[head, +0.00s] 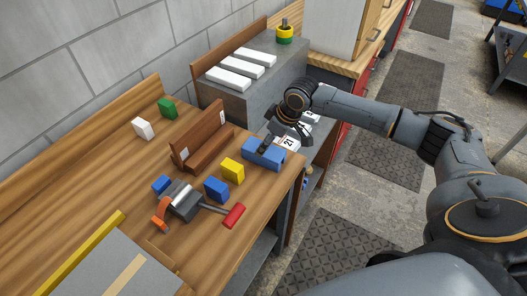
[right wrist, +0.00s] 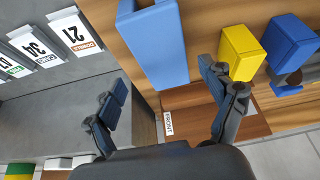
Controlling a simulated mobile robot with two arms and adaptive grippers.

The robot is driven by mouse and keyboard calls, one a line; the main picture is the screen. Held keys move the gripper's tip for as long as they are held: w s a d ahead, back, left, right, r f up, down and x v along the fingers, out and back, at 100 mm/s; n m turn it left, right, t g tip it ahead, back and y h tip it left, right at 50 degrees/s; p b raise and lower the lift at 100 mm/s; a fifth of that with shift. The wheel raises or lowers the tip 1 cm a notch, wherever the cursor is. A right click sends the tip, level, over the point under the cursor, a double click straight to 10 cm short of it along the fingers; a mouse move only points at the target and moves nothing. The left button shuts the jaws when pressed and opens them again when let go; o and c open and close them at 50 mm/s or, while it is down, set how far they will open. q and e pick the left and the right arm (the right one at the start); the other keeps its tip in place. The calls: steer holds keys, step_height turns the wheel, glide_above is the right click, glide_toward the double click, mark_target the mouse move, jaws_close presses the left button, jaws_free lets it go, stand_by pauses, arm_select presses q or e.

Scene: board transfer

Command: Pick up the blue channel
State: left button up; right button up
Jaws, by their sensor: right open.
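The blue channel (head: 262,154) lies on the wooden workbench near its right edge, in front of a brown wooden stand (head: 203,140). In the right wrist view the blue channel (right wrist: 158,50) shows as a long blue piece beyond my fingertips. My right gripper (head: 282,140) is above the far end of the channel and partly covers it. In the right wrist view my right gripper (right wrist: 172,95) has its two dark fingers wide apart with nothing between them. I cannot tell its exact height over the channel. My left gripper is not in view.
Yellow (head: 232,170) and blue (head: 216,189) blocks, a red-handled tool (head: 233,215) and a grey clamp (head: 184,200) sit left of the channel. Numbered cards (right wrist: 75,32) lie on a grey surface beside the bench. White bars (head: 229,78) rest on a grey box behind.

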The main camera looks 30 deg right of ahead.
steer(key=shift+s+a+f+p, duration=0.1)
steer(key=shift+a+f+p, duration=0.1)
steer(key=shift+f+p, duration=0.35)
steer(key=shift+a+f+p, duration=0.15)
steer(key=shift+f+p, duration=0.15)
steer(key=shift+f, duration=0.4)
steer(key=x, duration=0.2)
steer(key=shift+f, duration=0.35)
steer(key=c, duration=0.9)
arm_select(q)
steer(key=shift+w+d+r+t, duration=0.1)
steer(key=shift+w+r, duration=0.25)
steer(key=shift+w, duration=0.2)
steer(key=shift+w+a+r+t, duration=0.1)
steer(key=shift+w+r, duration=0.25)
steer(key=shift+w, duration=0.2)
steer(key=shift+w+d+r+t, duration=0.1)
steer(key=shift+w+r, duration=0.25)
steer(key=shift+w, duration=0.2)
arm_select(e)
steer(key=shift+c, duration=0.7)
